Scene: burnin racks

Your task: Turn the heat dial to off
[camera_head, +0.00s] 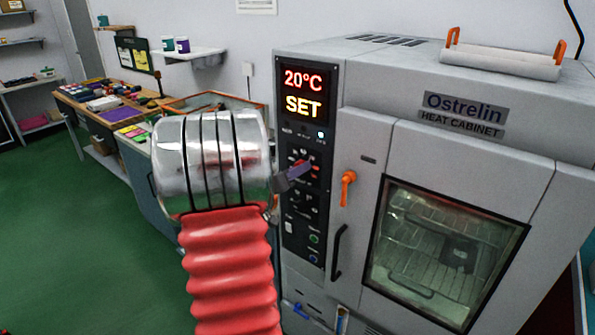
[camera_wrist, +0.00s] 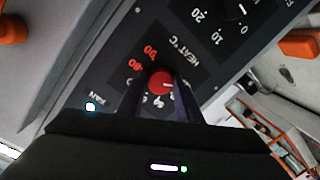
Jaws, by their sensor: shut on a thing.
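The heat dial is a small round red knob (camera_wrist: 161,82) on the dark control panel, under the "HEAT °C" lettering in the wrist view. A pale pointer mark shows on its face; I cannot tell exactly which figure it points to. Red and white figures ring it, partly hidden by my fingers. My gripper (camera_wrist: 160,98) is shut on the dial, one dark finger on each side. In the head view my gripper (camera_head: 297,177) reaches the panel from the left, and a bit of red shows at its tips. The display (camera_head: 303,91) reads "20°C SET".
The heat cabinet (camera_head: 410,75) has an orange latch (camera_head: 347,187), a black door handle (camera_head: 338,251) and a window beside the panel. Another dial (camera_wrist: 240,12) with figures 10 and 20 sits near the heat dial. A cluttered workbench (camera_head: 150,128) stands behind my arm. Green floor lies open at left.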

